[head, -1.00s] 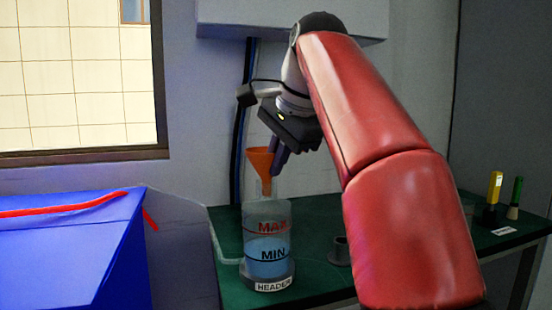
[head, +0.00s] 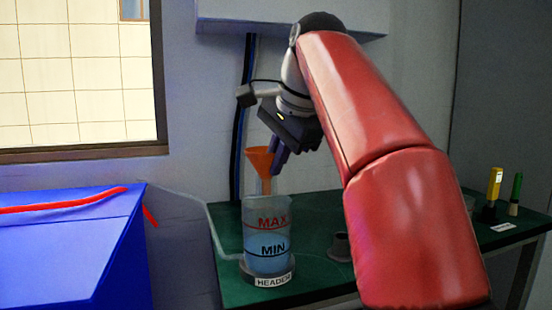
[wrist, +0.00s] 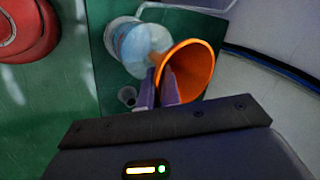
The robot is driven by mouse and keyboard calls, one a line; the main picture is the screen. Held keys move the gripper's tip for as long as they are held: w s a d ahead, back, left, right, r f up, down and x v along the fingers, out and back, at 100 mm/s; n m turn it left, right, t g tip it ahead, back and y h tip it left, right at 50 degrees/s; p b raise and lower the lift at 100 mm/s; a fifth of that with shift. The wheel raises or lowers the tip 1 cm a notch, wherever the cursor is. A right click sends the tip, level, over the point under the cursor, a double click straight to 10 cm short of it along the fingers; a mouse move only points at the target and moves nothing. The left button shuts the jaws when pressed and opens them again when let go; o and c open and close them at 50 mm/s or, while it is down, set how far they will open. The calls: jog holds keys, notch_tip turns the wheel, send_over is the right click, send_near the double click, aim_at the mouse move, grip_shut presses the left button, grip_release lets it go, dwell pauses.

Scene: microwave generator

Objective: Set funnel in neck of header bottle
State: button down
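The orange funnel (head: 260,160) is upright or slightly tilted above the clear header bottle (head: 267,232), which holds blue liquid and bears MAX, MIN and HEADER markings. The funnel's stem overlaps the bottle's clear neck in the head view; I cannot tell how deep it sits. My gripper (head: 279,160) is at the funnel's right side. In the wrist view my gripper's purple fingers (wrist: 158,90) pinch the wall of the funnel (wrist: 190,70), one finger inside the cone. The bottle (wrist: 132,46) lies beyond the funnel there, its neck partly hidden by the funnel.
The bottle stands on a green bench (head: 310,212) near its left end. A small grey cup (head: 340,247) stands right of it. Yellow (head: 494,185) and green (head: 516,190) markers stand far right. A blue box (head: 70,245) is at left, and a wall cabinet (head: 290,15) hangs above.

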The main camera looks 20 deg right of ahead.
jog(key=c, duration=1.5)
grip_release()
jog(key=shift+c, duration=0.2)
jog(key=p+v, duration=0.3)
jog(key=v, duration=0.5)
jog(key=shift+p, duration=0.4)
jog(key=shift+f, duration=0.1)
